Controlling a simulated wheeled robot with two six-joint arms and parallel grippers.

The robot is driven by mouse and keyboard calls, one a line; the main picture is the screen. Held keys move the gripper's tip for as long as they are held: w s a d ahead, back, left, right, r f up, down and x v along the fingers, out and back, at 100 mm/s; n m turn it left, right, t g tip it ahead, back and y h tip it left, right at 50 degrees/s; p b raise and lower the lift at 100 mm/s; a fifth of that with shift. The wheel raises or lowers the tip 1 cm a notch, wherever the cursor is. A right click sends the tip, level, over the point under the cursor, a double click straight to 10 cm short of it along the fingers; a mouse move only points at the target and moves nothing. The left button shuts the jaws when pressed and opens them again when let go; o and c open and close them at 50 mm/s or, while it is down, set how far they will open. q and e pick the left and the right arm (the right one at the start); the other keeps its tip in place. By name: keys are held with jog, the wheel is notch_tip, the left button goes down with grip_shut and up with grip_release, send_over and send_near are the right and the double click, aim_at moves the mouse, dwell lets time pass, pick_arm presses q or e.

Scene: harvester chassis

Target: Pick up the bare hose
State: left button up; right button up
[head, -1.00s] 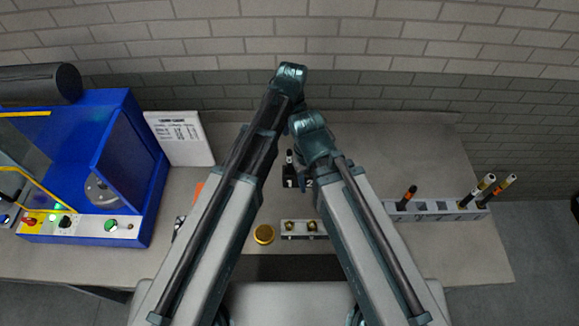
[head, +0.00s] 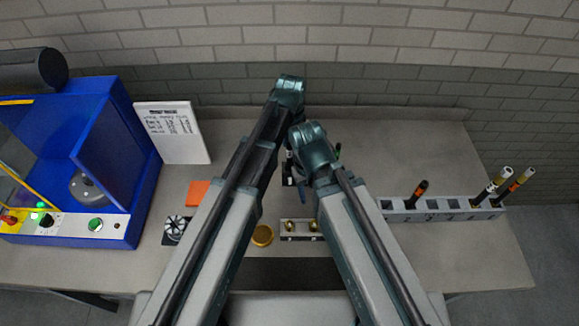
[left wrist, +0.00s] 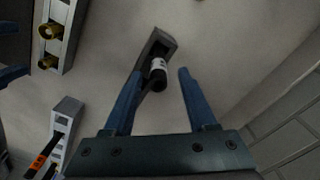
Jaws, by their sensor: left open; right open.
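A dark hose-like cylinder with a white label (left wrist: 158,75) stands in a small dark block (left wrist: 163,42) in the left wrist view. I cannot tell for sure that it is the bare hose. My left gripper (left wrist: 160,92) is open, with its blue fingers on either side of the cylinder's line and a gap showing to the right finger. In the head view my arms cover most of this block (head: 288,180). My right gripper (head: 303,190) is open, low beside the block and mostly hidden by its own wrist.
A grey rack (head: 440,210) at the right holds several upright hoses with coloured bands. A fixture with brass fittings (head: 300,230), a gold disc (head: 262,235), an orange piece (head: 197,193) and a round finned part (head: 175,229) lie nearer. A blue machine (head: 110,180) stands left.

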aim_at(289, 157)
pick_arm(q)
jog(key=f+b, duration=0.5)
jog(key=shift+s+a+f, duration=0.15)
jog(key=shift+s+a, duration=0.05)
jog(key=shift+a, duration=0.05)
jog(key=shift+c, duration=0.3)
grip_shut()
